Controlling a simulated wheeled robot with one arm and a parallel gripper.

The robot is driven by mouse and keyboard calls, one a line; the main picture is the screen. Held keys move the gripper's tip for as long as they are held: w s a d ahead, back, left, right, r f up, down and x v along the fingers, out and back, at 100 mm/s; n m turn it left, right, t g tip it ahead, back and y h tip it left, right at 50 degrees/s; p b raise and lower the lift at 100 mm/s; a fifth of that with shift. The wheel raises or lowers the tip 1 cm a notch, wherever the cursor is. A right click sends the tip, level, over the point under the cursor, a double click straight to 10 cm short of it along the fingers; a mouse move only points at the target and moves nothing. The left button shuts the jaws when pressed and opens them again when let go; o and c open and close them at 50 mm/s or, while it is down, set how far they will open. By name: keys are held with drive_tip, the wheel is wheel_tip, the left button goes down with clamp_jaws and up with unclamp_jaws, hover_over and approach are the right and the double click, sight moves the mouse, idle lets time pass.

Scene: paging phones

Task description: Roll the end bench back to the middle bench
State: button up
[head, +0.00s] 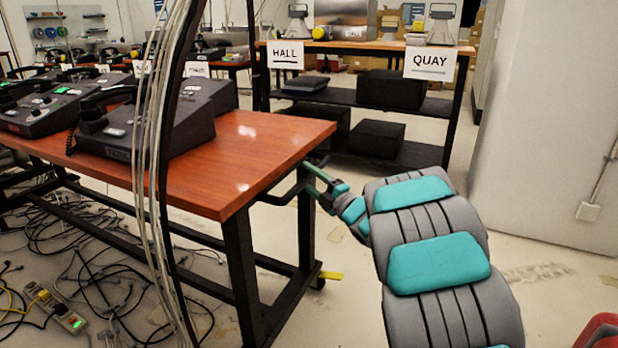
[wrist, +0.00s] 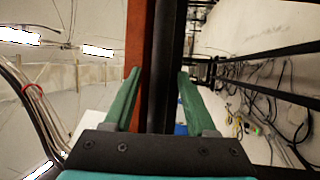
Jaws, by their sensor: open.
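The near bench (head: 262,158), which looks like the end bench, has a red-brown wooden top and a black frame, with desk phones on it. A dark handle bar (head: 285,197) juts from its right end below the top. My gripper (head: 312,170) is at that end, beside the handle. In the wrist view the open fingers of my gripper (wrist: 159,76) stand on either side of a dark bar (wrist: 168,60) and the wooden edge (wrist: 134,50); contact is not clear. I cannot tell which bench is the middle one.
A bundle of cables (head: 150,180) hangs in front of the bench. Cables and a power strip (head: 60,312) lie on the floor at left. A bench with HALL and QUAY signs (head: 430,65) stands behind. A caster (head: 318,283) sits by a yellow floor mark (head: 331,275).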

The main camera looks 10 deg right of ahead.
clamp_jaws()
idle(0.4)
idle(1.0)
